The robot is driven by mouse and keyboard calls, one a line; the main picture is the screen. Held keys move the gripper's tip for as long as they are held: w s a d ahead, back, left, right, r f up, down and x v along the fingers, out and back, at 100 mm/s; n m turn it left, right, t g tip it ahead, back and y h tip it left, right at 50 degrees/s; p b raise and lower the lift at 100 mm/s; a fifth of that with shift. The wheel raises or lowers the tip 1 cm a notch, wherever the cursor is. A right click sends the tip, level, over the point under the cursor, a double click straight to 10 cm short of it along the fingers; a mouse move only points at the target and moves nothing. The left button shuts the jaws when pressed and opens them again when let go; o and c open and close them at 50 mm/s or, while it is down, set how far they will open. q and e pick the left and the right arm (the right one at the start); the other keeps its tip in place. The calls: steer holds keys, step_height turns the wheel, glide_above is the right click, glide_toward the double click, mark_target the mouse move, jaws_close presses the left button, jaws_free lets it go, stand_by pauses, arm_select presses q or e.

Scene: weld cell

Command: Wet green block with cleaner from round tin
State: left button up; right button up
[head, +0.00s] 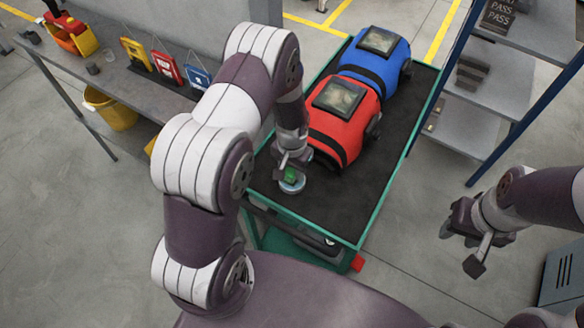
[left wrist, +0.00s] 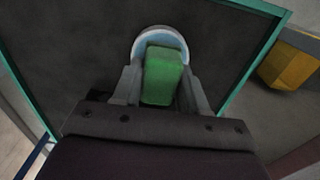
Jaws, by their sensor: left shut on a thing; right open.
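The green block (head: 290,174) is held between the fingers of my left gripper (head: 289,168), over the front left part of the cart top. In the left wrist view the green block (left wrist: 163,75) sits between the two fingers (left wrist: 163,95). The round tin (head: 292,187) is directly below the block, with its pale rim showing around it. The tin (left wrist: 141,44) also shows behind the block in the left wrist view. I cannot tell whether the block touches the tin's contents. My right gripper (head: 471,238) is open and empty, off to the right of the cart.
The green-edged cart (head: 375,225) has a dark top carrying a red machine (head: 343,125) and a blue machine (head: 385,70). A grey bench (head: 125,85) with small signs stands at left. A shelf rack (head: 495,75) stands at right. The cart top's right front is clear.

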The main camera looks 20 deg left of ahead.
arm_select(q)
steer(key=shift+f+b, duration=0.35)
steer(key=shift+f, duration=0.15)
stand_by(0.4)
stand_by(0.8)
step_height(320, 180, up, 7)
steer(key=p, duration=0.6)
stand_by(0.4)
